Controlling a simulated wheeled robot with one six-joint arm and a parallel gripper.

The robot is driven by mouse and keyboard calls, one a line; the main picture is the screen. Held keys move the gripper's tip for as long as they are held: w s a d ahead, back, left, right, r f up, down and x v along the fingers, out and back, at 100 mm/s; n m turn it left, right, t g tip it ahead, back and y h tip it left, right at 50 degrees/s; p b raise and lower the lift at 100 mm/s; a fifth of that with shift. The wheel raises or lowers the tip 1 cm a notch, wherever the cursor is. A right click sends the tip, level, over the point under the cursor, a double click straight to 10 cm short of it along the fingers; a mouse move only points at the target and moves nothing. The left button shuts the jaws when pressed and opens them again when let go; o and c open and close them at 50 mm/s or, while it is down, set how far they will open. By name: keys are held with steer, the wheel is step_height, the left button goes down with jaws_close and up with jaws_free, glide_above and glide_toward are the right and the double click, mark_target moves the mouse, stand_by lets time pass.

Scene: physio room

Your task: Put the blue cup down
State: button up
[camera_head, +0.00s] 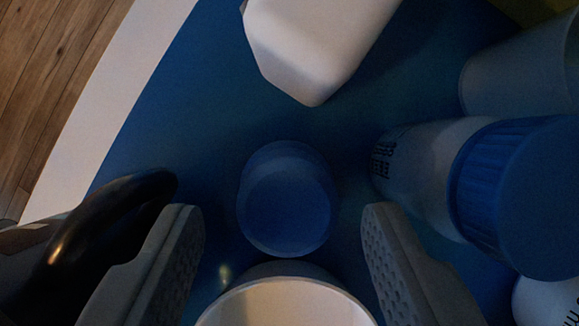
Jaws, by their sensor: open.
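The blue cup (285,205) stands on the blue surface, seen almost straight from above. Its round outline is close in colour to the surface. My gripper (282,212) is open, with one finger to the left of the cup and one to the right. A clear gap shows between the cup and each finger. The cup's near side is close to a pale round-rimmed vessel (285,305) at the bottom edge, and I cannot tell whether they touch.
A white bottle with a ribbed blue cap (540,195) lies or leans close to my right finger. A black glossy object (105,235) is beside my left finger. A white block-like object (315,40) is beyond the cup. A greyish cup (525,70) is upper right. The blue surface (185,110) is bare at upper left, toward its pale edge.

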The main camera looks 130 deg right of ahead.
mark_target(289, 219)
steer(key=x, duration=0.4)
steer(key=shift+d+f, duration=0.1)
steer(key=shift+d, duration=0.15)
steer(key=c, duration=0.8)
